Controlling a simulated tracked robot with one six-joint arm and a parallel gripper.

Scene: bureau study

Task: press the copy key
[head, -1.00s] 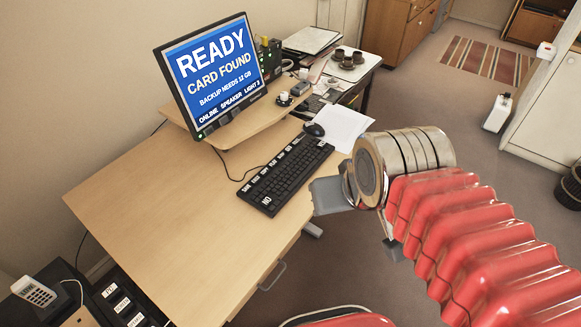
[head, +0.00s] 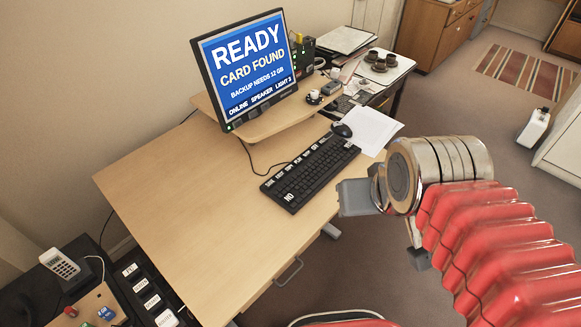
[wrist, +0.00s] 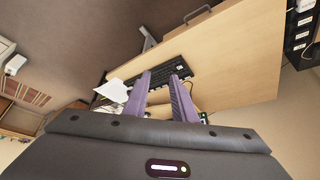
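A black keyboard (head: 312,172) lies on the pale wooden desk (head: 190,205), near its right edge. A row of white-labelled keys runs along its far-left side, and a key marked NO sits at its near corner. The lettering is too small for me to pick out the copy key with certainty. The keyboard also shows in the wrist view (wrist: 205,68), ahead of and partly behind my fingers. My gripper (wrist: 163,72) is empty, its two purple-grey fingers spread apart.
A monitor (head: 245,68) reading READY, CARD FOUND stands on a raised shelf. A mouse (head: 342,130) and paper (head: 366,131) lie beyond the keyboard. A tray with cups (head: 380,65) is further back. A phone (head: 60,265) is at lower left. The desk's near part is clear.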

